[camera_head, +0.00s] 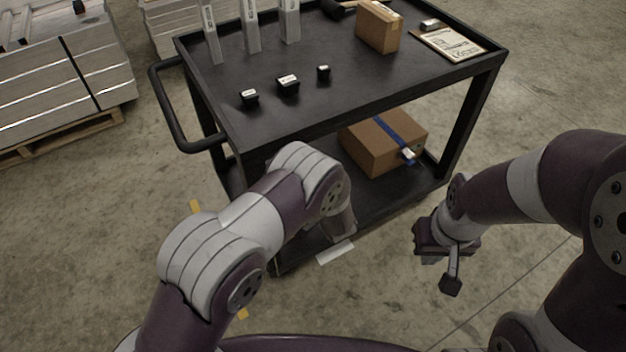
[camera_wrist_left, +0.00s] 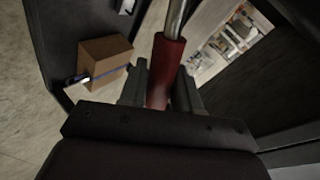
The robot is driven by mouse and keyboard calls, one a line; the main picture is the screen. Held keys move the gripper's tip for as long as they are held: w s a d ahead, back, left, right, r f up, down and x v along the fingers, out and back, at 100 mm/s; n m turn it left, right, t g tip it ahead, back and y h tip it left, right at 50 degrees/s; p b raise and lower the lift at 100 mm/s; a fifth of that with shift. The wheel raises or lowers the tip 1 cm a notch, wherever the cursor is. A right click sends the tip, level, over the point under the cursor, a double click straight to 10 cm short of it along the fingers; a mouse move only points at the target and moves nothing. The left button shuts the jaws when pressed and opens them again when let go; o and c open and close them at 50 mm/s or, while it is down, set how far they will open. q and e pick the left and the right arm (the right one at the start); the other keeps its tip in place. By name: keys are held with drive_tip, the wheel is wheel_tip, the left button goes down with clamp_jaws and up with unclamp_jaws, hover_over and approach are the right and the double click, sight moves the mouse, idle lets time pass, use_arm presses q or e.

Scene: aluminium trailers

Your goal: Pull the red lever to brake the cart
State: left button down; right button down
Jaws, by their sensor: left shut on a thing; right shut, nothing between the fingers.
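The black two-shelf cart (camera_head: 350,87) stands in front of me, with its push handle at the left. In the left wrist view the red lever grip (camera_wrist_left: 168,62) sits on a bare metal rod. My left gripper (camera_wrist_left: 160,88) is shut around the lower part of this grip, one finger on each side. In the head view the lever and my left gripper are hidden behind my left arm, low by the cart's near side. My right gripper (camera_head: 442,271) is shut and empty, pointing down over the floor to the right of the cart's near side.
The cart's top holds metal profiles (camera_head: 250,25), small black blocks (camera_head: 288,84), a small carton (camera_head: 380,27) and a clipboard (camera_head: 448,43). A larger cardboard box (camera_head: 375,145) sits on the lower shelf. Stacked aluminium (camera_head: 60,75) stands left. Floor at right is clear.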

use_arm(q)
drive_tip(key=shift+d+f, duration=0.1)
drive_tip(key=shift+f, duration=0.2)
idle(0.4)
drive_tip(key=c, duration=0.9)
unclamp_jaws()
drive_tip(key=shift+f, duration=0.1)
drive_tip(key=shift+w, duration=0.1)
drive_tip(key=shift+s+d+r, duration=0.15)
drive_tip(key=shift+s+r, duration=0.1)
drive_tip(key=p+v, duration=0.2)
drive_tip(key=v, duration=1)
drive_tip(key=shift+d+f, duration=0.1)
drive_tip(key=shift+d, duration=0.05)
